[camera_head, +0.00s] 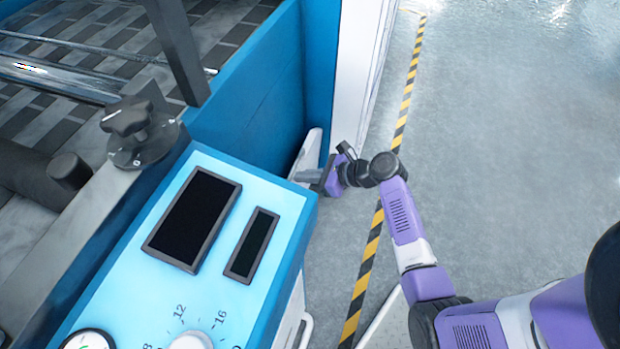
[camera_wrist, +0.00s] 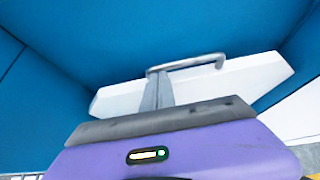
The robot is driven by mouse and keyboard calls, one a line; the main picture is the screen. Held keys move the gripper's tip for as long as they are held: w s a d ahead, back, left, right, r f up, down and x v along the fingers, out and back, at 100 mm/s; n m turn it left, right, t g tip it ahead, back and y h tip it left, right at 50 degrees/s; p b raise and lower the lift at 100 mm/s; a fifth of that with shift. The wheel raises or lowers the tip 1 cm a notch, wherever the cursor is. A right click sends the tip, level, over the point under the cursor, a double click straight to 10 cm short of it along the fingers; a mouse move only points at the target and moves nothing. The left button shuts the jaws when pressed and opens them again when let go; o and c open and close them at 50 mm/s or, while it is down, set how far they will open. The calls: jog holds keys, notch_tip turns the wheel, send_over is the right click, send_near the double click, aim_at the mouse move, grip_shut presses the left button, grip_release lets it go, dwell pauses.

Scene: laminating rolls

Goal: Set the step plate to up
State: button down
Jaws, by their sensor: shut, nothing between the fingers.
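The step plate (camera_head: 309,150) is a white panel low at the blue machine's side, partly hidden by the machine and my gripper. In the wrist view the white plate (camera_wrist: 235,85) spans the middle of the picture, with a thin grey bar handle (camera_wrist: 195,63) along its far edge. I cannot tell its exact tilt. My gripper (camera_head: 303,176) is beside the plate, its fingers shut and empty. In the wrist view the fingertips (camera_wrist: 157,82) overlap the plate and reach close to the left end of the handle; I cannot tell whether they touch.
The blue control panel (camera_head: 265,200) with dark screens and a dial stands left of my gripper. A white upright panel (camera_head: 358,70) rises just behind it. A yellow-black floor stripe (camera_head: 372,245) runs beside the machine; the grey floor (camera_head: 500,150) to the right is clear.

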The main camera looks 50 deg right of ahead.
aim_at(293, 172)
jog(key=p, duration=0.1)
jog(key=w+r+p, duration=0.1)
jog(key=shift+w+a+p, duration=0.25)
jog(key=shift+a+p, duration=0.05)
jog(key=shift+p, duration=0.05)
jog(key=shift+w+a+f+g+p, duration=0.1)
jog(key=shift+w+a+g+p, duration=0.1)
jog(key=shift+w+p, duration=0.25)
jog(key=shift+w+a+g+p, duration=0.1)
jog(key=shift+w+g+p, duration=0.15)
jog(key=shift+p, duration=0.25)
jog(key=shift+f, duration=0.1)
